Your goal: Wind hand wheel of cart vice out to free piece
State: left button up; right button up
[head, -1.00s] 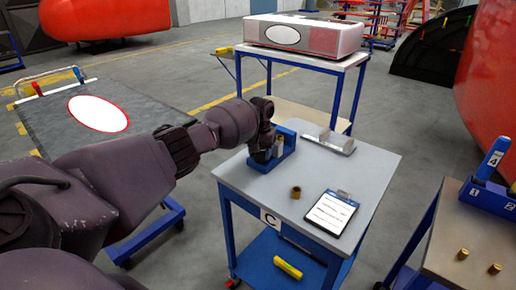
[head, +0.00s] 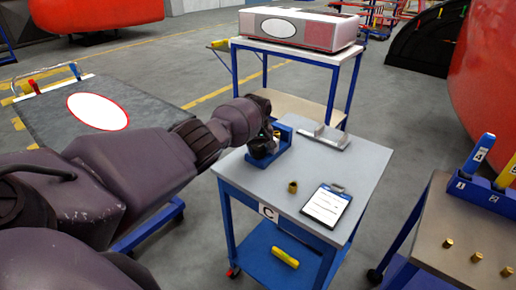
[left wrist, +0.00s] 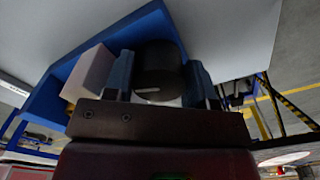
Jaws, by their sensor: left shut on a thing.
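The blue vice (head: 282,146) stands at the left rear of the grey cart top marked C. My left gripper (head: 266,138) reaches it from the left. In the left wrist view the black round hand wheel (left wrist: 157,70), with a white line on its face, sits between the two fingers of my left gripper (left wrist: 157,84), which is shut on it. The vice's blue body (left wrist: 62,76) lies behind the wheel, with a pale block (left wrist: 92,72) beside it. I cannot tell in the head view whether a piece is clamped. My right gripper is not in view.
On the cart top (head: 330,170) are a brass bushing (head: 292,187), a clipboard (head: 327,204) and a grey metal bracket (head: 328,138). A yellow object (head: 285,257) lies on the lower shelf. Another table (head: 435,235) with brass pieces stands at the right.

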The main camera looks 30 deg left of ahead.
pick_arm(q)
jog(key=shift+w+a+r, duration=0.15)
jog(key=shift+a+r, duration=0.05)
jog(key=shift+r, duration=0.1)
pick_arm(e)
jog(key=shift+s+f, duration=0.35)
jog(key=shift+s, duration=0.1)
